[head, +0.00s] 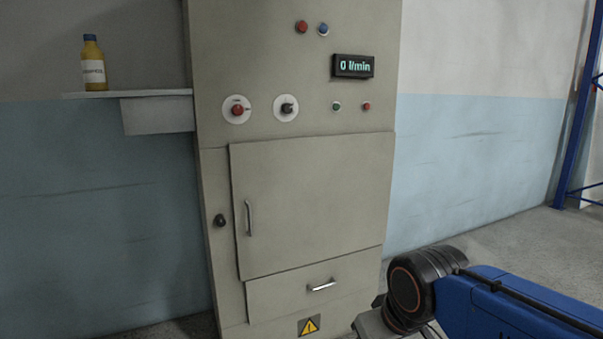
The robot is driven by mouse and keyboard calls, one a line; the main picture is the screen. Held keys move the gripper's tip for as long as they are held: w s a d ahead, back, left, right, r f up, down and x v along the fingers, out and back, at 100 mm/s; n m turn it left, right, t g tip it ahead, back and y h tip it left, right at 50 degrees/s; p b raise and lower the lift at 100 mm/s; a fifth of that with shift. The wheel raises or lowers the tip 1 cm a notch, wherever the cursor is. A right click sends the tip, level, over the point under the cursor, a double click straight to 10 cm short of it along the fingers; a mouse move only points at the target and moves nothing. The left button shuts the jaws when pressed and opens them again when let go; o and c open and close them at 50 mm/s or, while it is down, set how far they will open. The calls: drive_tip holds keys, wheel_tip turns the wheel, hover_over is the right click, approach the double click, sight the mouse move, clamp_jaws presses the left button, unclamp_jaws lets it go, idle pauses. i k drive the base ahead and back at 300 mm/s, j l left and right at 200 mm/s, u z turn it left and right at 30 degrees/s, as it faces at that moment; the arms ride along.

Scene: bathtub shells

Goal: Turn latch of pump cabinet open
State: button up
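The pump cabinet (215,170) is a tall grey-beige metal cabinet in the middle of the head view. Its door (310,205) looks shut, with a vertical metal handle (249,218) near its left edge. The latch (220,221) appears to be the small black knob on the frame left of the door; its exact turn is too small to tell. My arm reaches in from the lower right. My gripper (370,325) shows only in part at the bottom edge, low and right of the latch and apart from it. Its fingertips are cut off by the frame.
Above the door are a red button (237,110), a black rotary switch (287,107) and a display (353,66) reading 0 l/min. A drawer (285,295) sits below the door. A yellow bottle (93,68) stands on a wall shelf (150,93) at left. Bare floor (500,245) lies right.

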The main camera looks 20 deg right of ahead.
sight(220, 220)
drive_tip(key=i+j+z, duration=0.15)
drive_tip(key=j+z, duration=0.7)
drive_tip(key=z, duration=0.15)
drive_tip(key=j+z, duration=0.1)
drive_tip(key=j, duration=0.8)
drive_tip(key=k+j+z, duration=0.15)
drive_tip(key=j, duration=0.75)
drive_tip(key=j+z, duration=0.1)
drive_tip(key=j, duration=0.8)
drive_tip(key=k+j, duration=0.1)
drive_tip(key=j, duration=0.3)
drive_tip(key=k+j+u, duration=0.15)
drive_tip(key=j, duration=0.65)
drive_tip(key=k+u, duration=0.05)
